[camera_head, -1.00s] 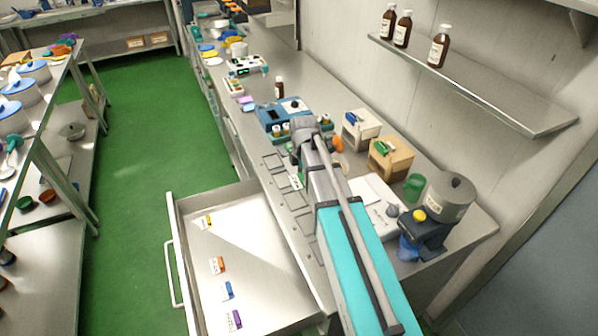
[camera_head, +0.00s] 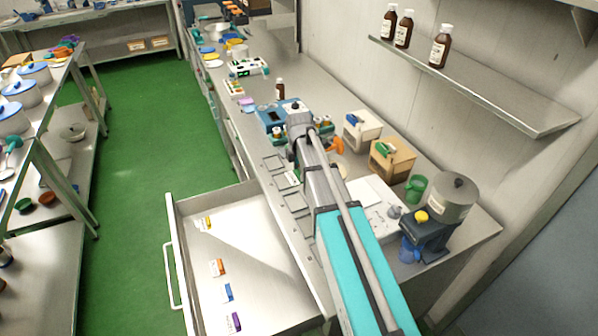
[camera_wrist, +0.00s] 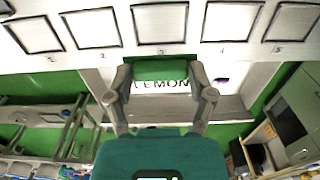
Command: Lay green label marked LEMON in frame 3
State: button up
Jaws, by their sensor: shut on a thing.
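In the wrist view my gripper (camera_wrist: 160,78) is shut on the green label (camera_wrist: 160,70), whose white part with the black letters LEMON shows between the fingers. The label is just below the lower edge of frame 3 (camera_wrist: 165,46), a black-outlined square in the middle of a row of numbered frames. Frame 2 (camera_wrist: 92,46) and frame 4 (camera_wrist: 232,40) lie on either side of it. How high the label is above the bench cannot be told. In the head view my arm hides the gripper's fingers.
The open drawer (camera_head: 182,235) holds a yellow label (camera_head: 206,222), an orange label (camera_head: 217,267), a blue label (camera_head: 228,292) and a purple label (camera_head: 236,321). A blue device (camera_head: 270,120), a wooden box (camera_head: 392,162) and a grey kettle (camera_head: 451,197) stand on the bench.

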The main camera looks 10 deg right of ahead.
aim_at(299, 201)
jog(key=shift+f+b, duration=5.35)
jog(key=shift+f, duration=0.2)
jog(key=shift+f+b, duration=0.45)
jog(key=o, duration=0.8)
jog(key=shift+c, duration=0.2)
jog(key=shift+r, duration=0.1)
jog(key=shift+r+p, duration=3.45)
jog(key=shift+p, duration=0.05)
